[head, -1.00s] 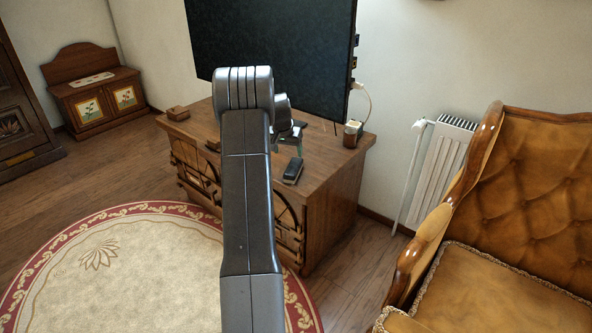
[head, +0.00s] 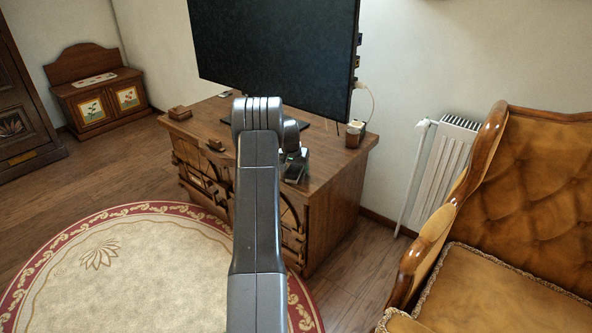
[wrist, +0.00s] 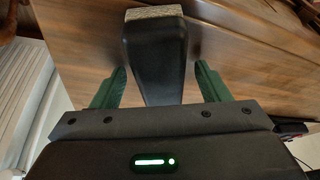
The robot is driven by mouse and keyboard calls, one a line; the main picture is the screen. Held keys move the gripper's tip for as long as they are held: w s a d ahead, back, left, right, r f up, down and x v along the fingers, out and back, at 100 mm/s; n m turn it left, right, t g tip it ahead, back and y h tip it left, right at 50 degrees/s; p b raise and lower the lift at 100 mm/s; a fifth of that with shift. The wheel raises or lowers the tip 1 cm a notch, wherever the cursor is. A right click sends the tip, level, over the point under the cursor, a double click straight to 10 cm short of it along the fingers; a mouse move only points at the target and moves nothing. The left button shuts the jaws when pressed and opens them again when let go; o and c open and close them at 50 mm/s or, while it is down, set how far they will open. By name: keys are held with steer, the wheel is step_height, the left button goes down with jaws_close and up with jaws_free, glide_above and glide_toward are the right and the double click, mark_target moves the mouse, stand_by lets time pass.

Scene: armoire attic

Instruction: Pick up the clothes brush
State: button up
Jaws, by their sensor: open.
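The clothes brush (wrist: 153,60) is a black, smooth-backed block with a speckled beige end. In the wrist view it lies on the wooden cabinet top, between the two green fingers of my gripper (wrist: 160,76). The fingers are spread, with a gap showing on each side of it. In the head view the gripper (head: 294,162) is low over the front right part of the cabinet top, and it and my arm largely cover the brush there. I cannot tell how far the fingertips are above the wood.
The wooden cabinet (head: 335,190) carries a large dark screen (head: 275,50) behind my gripper. A small brown container (head: 355,133) stands at its right back corner, and a small wooden box (head: 180,112) at its left. A radiator (head: 447,170) and a tufted armchair (head: 545,170) are right.

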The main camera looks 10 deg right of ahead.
mark_target(295, 166)
steer(key=c, duration=1.2)
step_height(295, 166, up, 10)
steer(key=shift+r+p, duration=0.1)
steer(key=shift+p, duration=0.65)
